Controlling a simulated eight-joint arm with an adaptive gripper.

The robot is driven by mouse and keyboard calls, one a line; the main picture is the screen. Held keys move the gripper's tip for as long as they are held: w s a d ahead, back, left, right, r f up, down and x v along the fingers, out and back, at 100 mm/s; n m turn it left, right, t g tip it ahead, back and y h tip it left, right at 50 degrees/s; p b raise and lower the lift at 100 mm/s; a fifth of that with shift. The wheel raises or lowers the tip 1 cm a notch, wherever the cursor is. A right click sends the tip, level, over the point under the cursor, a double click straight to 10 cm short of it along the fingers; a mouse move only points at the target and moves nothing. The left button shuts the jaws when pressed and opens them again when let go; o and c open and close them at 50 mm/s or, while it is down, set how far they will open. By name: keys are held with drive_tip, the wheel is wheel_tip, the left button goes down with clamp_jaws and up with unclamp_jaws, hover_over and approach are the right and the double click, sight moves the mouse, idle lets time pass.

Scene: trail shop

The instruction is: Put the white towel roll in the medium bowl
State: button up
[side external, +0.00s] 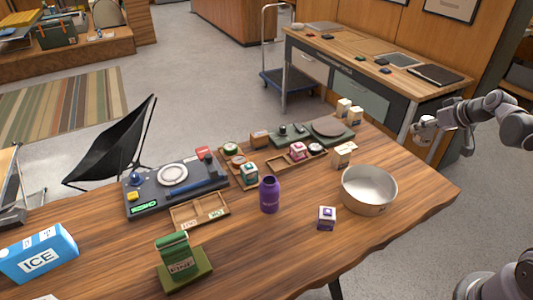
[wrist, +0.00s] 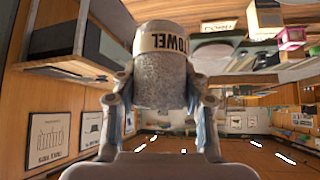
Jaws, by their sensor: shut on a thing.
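A towel roll (wrist: 160,80), grey and speckled with a pale band reading "TOWEL", is between the fingers of my gripper (wrist: 162,100) in the wrist view. My gripper is shut on it. In the side view my gripper (side external: 427,124) is beyond the right end of the table, holding the pale roll (side external: 424,138) in the air, apart from the bowl. The bowl (side external: 369,206), pale and round with a wide open top, stands upright on the table's right part. Its visible inside is empty.
A small purple-and-white box (side external: 326,218) and a purple bottle (side external: 269,195) stand left of the bowl. Cream packages (side external: 344,154) stand behind it. Trays, a green pack (side external: 177,258) and a blue ICE box (side external: 40,252) lie further left. The table's front right is clear.

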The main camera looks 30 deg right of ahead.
drive_tip(key=s+a+r+n+y, duration=0.1)
drive_tip(key=a+r+n+y, duration=0.25)
drive_tip(key=a, duration=0.65)
drive_tip(key=w+a+f, duration=0.6)
drive_tip(key=a+f, duration=0.3)
drive_tip(key=f, duration=0.1)
drive_tip(key=shift+w+n, duration=0.3)
drive_tip(key=shift+n, duration=0.15)
drive_tip(key=shift+a+f, duration=0.1)
drive_tip(key=shift+f, duration=0.1)
drive_tip(key=o, duration=1.2)
